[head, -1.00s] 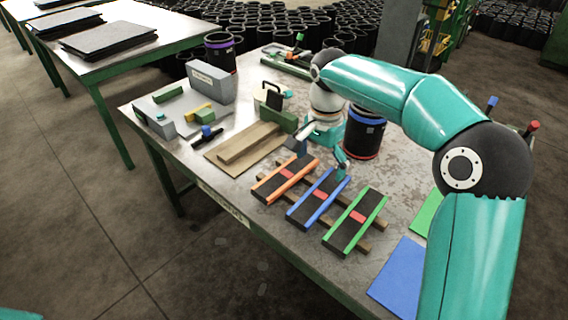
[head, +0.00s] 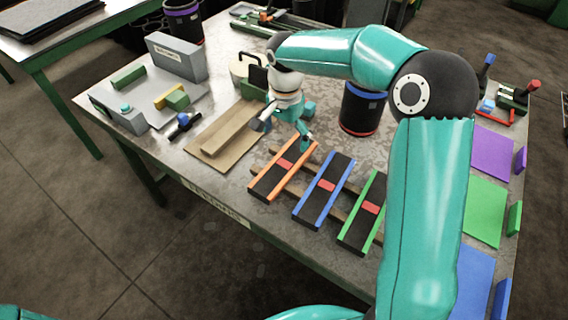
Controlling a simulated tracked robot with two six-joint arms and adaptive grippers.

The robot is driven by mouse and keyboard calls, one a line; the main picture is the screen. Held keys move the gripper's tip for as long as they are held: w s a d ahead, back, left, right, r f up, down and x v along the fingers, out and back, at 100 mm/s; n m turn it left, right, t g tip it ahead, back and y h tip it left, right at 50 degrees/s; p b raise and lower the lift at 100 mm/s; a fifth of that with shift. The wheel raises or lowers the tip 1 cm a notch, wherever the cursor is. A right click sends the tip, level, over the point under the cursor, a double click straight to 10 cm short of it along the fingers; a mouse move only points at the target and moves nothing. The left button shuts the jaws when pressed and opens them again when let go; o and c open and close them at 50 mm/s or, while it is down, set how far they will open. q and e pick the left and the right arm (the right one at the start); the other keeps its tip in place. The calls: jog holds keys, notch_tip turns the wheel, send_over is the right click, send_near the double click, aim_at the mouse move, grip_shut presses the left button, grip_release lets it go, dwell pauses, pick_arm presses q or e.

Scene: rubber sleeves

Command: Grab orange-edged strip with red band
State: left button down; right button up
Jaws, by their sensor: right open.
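The orange-edged strip (head: 270,183) is black with orange long edges and a red band (head: 285,163) across its middle. It lies on wooden slats, leftmost of three strips. Beside it lie a blue-edged strip (head: 314,202) and a green-edged strip (head: 358,229), each with a red band. My right gripper (head: 282,131) is open and empty, its fingers spread, just beyond the far end of the orange-edged strip in the head view. I cannot tell its exact height. My left gripper is not in view.
A wooden board (head: 203,157) with a block on it lies left of the strips. A black cylinder with a blue band (head: 361,112) stands behind them. Purple (head: 491,152), green (head: 484,207) and blue (head: 471,285) mats lie at the right. My right arm covers part of the table.

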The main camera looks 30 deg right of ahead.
jog(key=shift+s+a+f+p, duration=0.1)
jog(key=shift+f+p, duration=0.1)
jog(key=shift+f, duration=1.4)
jog(key=shift+w+a+f+p, duration=0.1)
jog(key=shift+f+p, duration=0.05)
jog(key=shift+f, duration=1.5)
jog(key=shift+s+a+f+p, duration=0.1)
jog(key=shift+f+p, duration=0.1)
jog(key=shift+f, duration=1.4)
jog(key=shift+c, duration=0.3)
jog(key=c, duration=1.2)
jog(key=shift+o, duration=0.2)
jog(key=shift+r, duration=0.15)
